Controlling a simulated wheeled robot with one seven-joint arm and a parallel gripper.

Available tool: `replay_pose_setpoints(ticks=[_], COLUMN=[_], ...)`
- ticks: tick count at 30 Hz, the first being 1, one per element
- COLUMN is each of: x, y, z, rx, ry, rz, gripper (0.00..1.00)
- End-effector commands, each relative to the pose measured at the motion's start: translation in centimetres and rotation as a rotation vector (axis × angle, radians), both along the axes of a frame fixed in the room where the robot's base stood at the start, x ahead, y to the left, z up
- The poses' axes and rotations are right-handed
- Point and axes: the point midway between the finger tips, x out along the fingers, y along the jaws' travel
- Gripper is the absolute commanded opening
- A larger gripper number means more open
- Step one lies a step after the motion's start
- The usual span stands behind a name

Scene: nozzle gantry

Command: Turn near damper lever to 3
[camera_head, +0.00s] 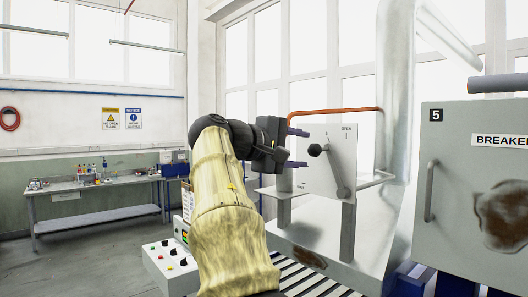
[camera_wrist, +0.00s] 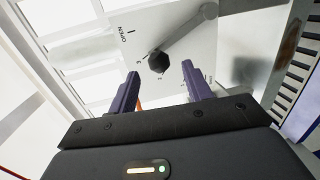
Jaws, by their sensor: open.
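The damper panel (camera_head: 318,178) is a pale upright plate on posts, with OPEN and small marks along its upper edge. Its grey lever (camera_head: 330,165) slants up and left from a lower pivot to a dark round knob (camera_head: 315,150). My gripper (camera_head: 299,148) is open just left of the knob, fingers pointing at the panel. In the wrist view the knob (camera_wrist: 158,62) shows between the two purple fingertips (camera_wrist: 161,70), with gaps on both sides. Small numerals lie near the knob, too small to read surely. I cannot tell which mark the lever is at.
An orange rail (camera_head: 335,110) runs behind the panel's top. A grey breaker cabinet (camera_head: 455,195) stands close on the right. A control box (camera_head: 165,262) with knobs is at lower left. A workbench (camera_head: 95,187) stands far left, with clear floor before it.

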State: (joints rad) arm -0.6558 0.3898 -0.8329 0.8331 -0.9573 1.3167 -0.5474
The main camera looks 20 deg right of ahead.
Motion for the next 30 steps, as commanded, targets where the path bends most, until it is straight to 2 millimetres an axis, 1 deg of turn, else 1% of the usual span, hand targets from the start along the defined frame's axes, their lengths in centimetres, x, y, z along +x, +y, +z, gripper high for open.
replay_pose_setpoints(ticks=[1, 9, 12, 15, 19, 27, 30], x=[-0.3, -2.2, -2.8, -3.1, -3.4, -3.3, -2.8], y=[1.1, 6.1, 7.6, 8.6, 9.0, 9.0, 8.4], z=[0.0, 0.8, 1.1, 1.2, 1.3, 1.2, 0.5], rx=[0.000, 0.001, 0.001, 0.001, 0.001, 0.003, 0.015], ry=[-0.003, -0.001, 0.001, 0.001, 0.002, 0.004, 0.015], rz=[0.004, 0.003, 0.002, 0.000, -0.002, -0.002, 0.006], gripper=[0.50, 0.50, 0.50, 0.50, 0.50, 0.50, 0.50])
